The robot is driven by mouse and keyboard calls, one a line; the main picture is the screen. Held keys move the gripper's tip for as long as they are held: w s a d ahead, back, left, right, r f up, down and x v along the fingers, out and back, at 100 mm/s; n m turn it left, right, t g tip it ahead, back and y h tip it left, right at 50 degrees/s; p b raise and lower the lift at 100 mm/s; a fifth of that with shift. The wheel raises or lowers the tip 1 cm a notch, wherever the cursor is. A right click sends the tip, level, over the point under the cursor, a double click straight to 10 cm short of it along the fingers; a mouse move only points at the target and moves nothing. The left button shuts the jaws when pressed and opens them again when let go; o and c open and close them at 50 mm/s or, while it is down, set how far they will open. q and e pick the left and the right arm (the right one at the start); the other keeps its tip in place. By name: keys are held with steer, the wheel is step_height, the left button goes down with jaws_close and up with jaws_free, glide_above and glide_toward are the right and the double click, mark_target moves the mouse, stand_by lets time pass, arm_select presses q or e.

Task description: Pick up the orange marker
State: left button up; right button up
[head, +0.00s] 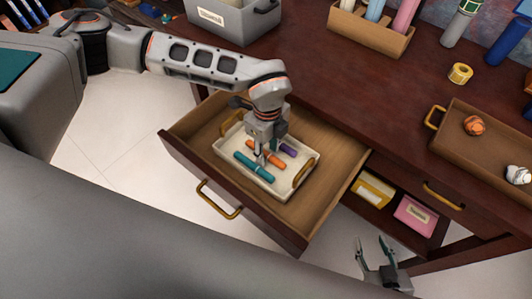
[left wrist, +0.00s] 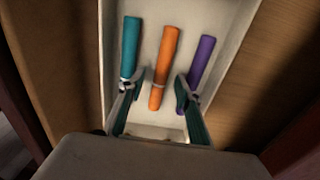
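The orange marker (head: 278,161) lies in a white tray (head: 239,173) inside the open desk drawer (head: 322,205). A teal marker (head: 254,168) and a purple marker (head: 287,151) lie on either side of it. My left gripper (head: 268,155) reaches down into the tray over the markers. In the left wrist view the orange marker (left wrist: 165,66) lies between the two open fingers (left wrist: 158,88), with the teal marker (left wrist: 131,48) and purple marker (left wrist: 201,65) near the fingertips. Whether the fingers touch them I cannot tell. My right gripper (head: 377,255) is open and empty, low in front of the desk.
The tray has brass handles (head: 304,172) at its ends. On the desk are a grey box (head: 232,22), a wooden holder with rolls (head: 369,34), a yellow tape roll (head: 460,74) and a brown tray (head: 459,126) holding an orange ball (head: 474,126).

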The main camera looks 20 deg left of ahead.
arm_select(q)
steer(key=shift+f, duration=0.3)
steer(key=shift+r, duration=0.1)
steer(key=c, duration=1)
steer(key=shift+o, duration=0.2)
